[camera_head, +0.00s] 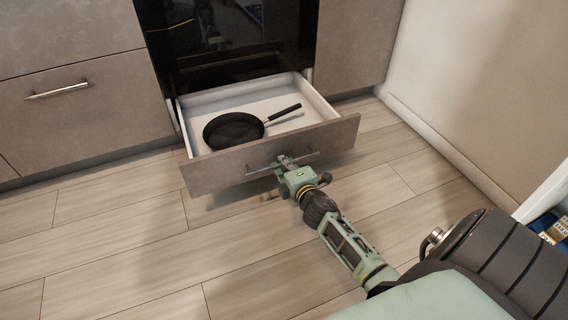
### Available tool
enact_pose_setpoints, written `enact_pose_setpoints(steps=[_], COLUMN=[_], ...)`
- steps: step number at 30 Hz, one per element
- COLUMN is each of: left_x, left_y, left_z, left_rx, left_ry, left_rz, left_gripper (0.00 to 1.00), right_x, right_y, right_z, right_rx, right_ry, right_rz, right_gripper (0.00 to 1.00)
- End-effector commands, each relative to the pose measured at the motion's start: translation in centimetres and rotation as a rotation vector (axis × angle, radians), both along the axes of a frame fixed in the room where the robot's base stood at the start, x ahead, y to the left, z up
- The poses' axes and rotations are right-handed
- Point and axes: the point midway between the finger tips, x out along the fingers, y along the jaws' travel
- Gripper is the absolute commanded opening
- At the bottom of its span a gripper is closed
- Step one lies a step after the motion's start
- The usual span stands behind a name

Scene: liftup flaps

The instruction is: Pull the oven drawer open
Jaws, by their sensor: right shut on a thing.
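The oven drawer (222,172) stands pulled out below the black oven (220,40), and its white inside shows. A dark frying pan (233,130) lies in it, with its handle pointing right. A thin bar handle (262,170) runs across the drawer's grey front. My right gripper (283,163) is at the drawer front, shut on the bar handle; its fingers hide part of the handle. My left gripper is not in view.
Grey cabinets with a bar handle (57,91) stand left of the oven. A beige wall (478,90) with a skirting board rises on the right. The wooden floor (120,240) in front of the drawer is clear on the left.

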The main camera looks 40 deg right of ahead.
Motion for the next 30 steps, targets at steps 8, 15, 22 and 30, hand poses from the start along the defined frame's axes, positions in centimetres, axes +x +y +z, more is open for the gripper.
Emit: enact_pose_setpoints(steps=[8,15,22,30], left_x=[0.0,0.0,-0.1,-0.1], left_y=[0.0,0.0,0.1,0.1], left_z=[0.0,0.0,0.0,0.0], left_rx=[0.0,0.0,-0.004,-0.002], left_ry=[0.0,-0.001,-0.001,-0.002], left_rz=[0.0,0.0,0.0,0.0], left_gripper=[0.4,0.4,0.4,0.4], right_x=[0.0,0.0,-0.5,-4.9], right_y=[0.1,0.0,0.1,1.2], right_z=[0.0,0.0,0.0,0.8], right_rx=[0.0,0.0,0.0,0.001], right_ry=[0.0,0.0,0.001,0.002], right_rz=[0.001,0.001,0.001,0.002], right_gripper=[0.21,0.28,0.28,0.28])
